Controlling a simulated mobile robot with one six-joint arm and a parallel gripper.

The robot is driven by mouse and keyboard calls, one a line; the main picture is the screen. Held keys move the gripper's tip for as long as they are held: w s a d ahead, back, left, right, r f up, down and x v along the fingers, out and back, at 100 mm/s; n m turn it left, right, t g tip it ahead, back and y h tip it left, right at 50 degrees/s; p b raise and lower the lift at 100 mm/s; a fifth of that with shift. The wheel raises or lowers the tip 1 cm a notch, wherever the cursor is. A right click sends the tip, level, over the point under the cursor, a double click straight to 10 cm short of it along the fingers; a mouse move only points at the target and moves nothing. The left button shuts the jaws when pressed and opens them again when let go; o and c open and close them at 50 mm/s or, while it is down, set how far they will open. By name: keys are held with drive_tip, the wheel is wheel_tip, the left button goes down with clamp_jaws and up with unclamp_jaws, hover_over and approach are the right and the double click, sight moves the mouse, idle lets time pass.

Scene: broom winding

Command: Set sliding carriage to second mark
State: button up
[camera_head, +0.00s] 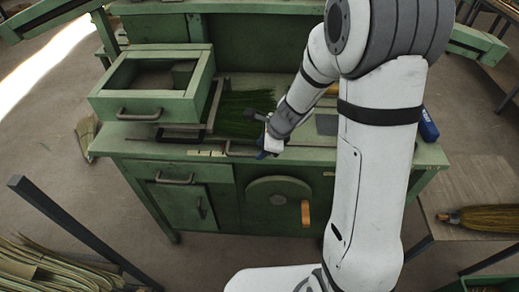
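A green open-topped box (110,102) with a dark front handle (139,115) sits raised at the left of the green workbench top (300,160); it appears to be the sliding carriage, though I cannot be sure. A second dark handle (236,150) lies at the bench's front edge, right of a small pale strip (205,153) that may carry marks. My gripper (262,137) is low over the bench edge, close to the right end of this handle. Its fingers are small and partly hidden, so contact and opening are unclear.
Green bristles (240,112) lie behind my gripper. A crank wheel (278,192) with an orange handle (305,213) is on the bench front below. A blue object (428,125) lies right of my arm. A broom (482,218) rests on a side table. A dark rail (75,228) stands front left.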

drive_tip(key=v, duration=0.5)
idle(0.3)
drive_tip(key=s+d+r+n+h, duration=0.2)
drive_tip(key=s+d+r+n, duration=0.2)
drive_tip(key=s+r+n, duration=0.3)
drive_tip(key=s+d+r+n+h, duration=0.2)
drive_tip(key=s+d+r+n, duration=0.3)
drive_tip(key=s+n, duration=0.7)
wheel_tip(320, 180, up, 3)
drive_tip(key=shift+f+t, duration=0.2)
drive_tip(key=shift+t, duration=0.2)
